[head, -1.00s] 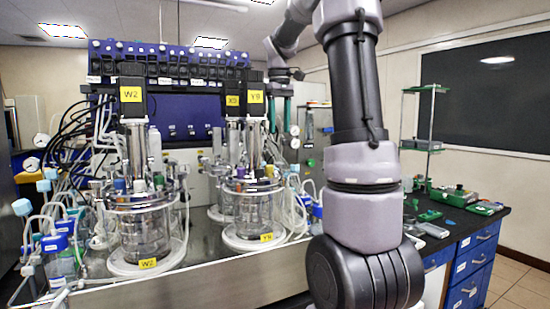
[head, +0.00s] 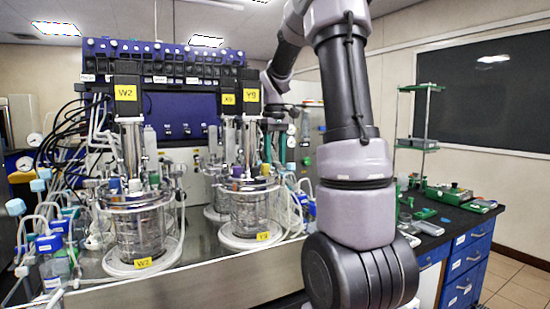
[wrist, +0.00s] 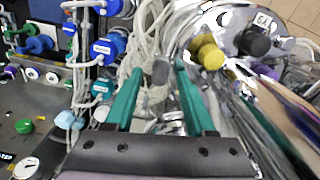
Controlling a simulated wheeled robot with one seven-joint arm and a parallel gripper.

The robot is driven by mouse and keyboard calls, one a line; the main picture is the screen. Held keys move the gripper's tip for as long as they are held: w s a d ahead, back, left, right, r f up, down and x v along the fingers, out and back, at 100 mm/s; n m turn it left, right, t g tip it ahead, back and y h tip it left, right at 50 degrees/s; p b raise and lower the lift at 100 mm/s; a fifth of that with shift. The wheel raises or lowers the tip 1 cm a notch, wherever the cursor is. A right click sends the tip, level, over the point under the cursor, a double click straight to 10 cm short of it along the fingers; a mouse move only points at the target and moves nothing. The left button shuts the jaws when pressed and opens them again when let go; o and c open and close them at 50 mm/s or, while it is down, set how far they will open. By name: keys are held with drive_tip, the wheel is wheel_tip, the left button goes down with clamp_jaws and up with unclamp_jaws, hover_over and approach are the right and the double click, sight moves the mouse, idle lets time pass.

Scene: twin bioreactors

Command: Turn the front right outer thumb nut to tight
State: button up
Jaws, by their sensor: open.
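The front right vessel, labelled Y9 (head: 256,212), stands on the steel bench in the head view, with a metal head plate (head: 249,184) on top. In the wrist view its lid (wrist: 190,30) is at the upper right. My gripper (wrist: 158,72) has two teal fingers, open and apart. A small grey knob (wrist: 160,70) shows between the fingertips; I cannot tell whether it is the thumb nut or whether it is touched. In the head view my gripper (head: 276,147) hangs beside the vessel's upper right, partly hidden behind tubing. The thumb nut is too small to identify there.
White tubing (wrist: 145,35) runs close around the fingers. Blue-capped bottles (wrist: 103,50) stand to the left in the wrist view. Yellow (wrist: 207,55) and black (wrist: 254,42) caps rise from the lid. Vessel W2 (head: 138,228) stands to the left in the head view.

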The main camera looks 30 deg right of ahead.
clamp_jaws()
drive_tip(key=shift+m, duration=0.3)
drive_tip(key=m, duration=0.5)
drive_tip(key=shift+d, duration=0.15)
drive_tip(key=m, duration=0.6)
drive_tip(key=shift+s+d, duration=0.1)
drive_tip(key=shift+d, duration=0.05)
drive_tip(key=shift+m, duration=0.3)
unclamp_jaws()
